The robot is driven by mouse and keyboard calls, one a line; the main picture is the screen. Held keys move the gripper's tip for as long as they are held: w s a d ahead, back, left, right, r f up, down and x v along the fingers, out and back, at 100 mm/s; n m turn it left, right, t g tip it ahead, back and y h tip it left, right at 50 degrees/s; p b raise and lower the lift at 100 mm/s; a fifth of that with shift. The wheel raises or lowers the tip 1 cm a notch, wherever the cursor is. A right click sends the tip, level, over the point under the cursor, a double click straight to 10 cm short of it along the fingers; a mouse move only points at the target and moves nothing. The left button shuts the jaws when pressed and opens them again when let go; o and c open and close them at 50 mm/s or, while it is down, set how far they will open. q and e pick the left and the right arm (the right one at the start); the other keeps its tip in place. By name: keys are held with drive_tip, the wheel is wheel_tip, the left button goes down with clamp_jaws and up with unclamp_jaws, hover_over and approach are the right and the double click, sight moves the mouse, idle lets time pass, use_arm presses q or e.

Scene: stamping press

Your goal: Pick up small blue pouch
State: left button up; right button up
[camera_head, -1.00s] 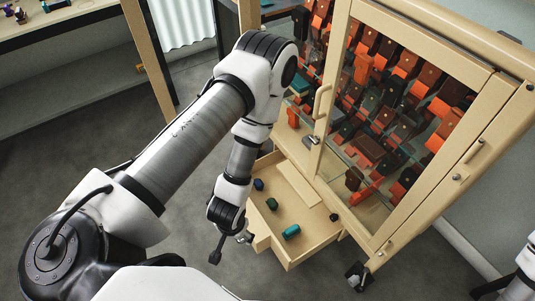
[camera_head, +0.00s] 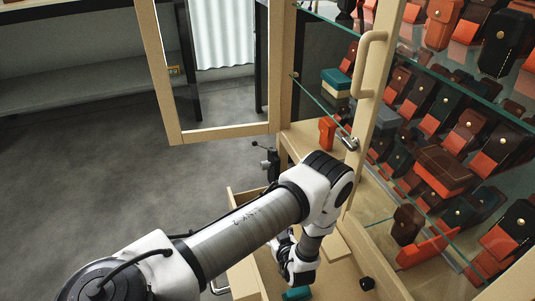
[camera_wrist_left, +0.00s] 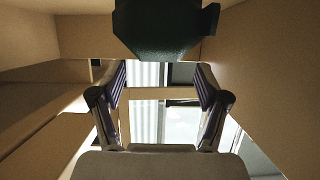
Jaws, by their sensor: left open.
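The small blue pouch cannot be made out in the head view; my left arm covers much of the open drawer (camera_head: 245,281). A teal pouch (camera_head: 297,293) shows at the bottom edge, below my left wrist. My left gripper (camera_wrist_left: 160,80) is open in the left wrist view, with nothing visible between its fingers. In the head view its fingers are hidden behind my arm. A dark green blocky thing (camera_wrist_left: 163,25) hangs into the top of the wrist view, above the fingertips; I cannot tell whether it is a pouch. My right gripper is out of view.
The glass-fronted cabinet (camera_head: 372,70) stands right of my left arm, with several orange, brown and dark pouches on its shelves. An open door frame (camera_head: 220,132) stands behind. An orange pouch (camera_head: 327,133) sits near the cabinet's left edge. Floor at left is clear.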

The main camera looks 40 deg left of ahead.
use_arm(q)
drive_tip(key=b+x, duration=0.1)
drive_tip(key=x, duration=0.1)
drive_tip(key=b+x, duration=0.2)
drive_tip(key=x, duration=0.1)
drive_tip(key=shift+w+f, duration=0.15)
drive_tip(key=shift+f, duration=0.25)
drive_tip(key=shift+w+a+r, duration=0.1)
drive_tip(key=shift+r, duration=0.1)
drive_tip(key=c, duration=1.2)
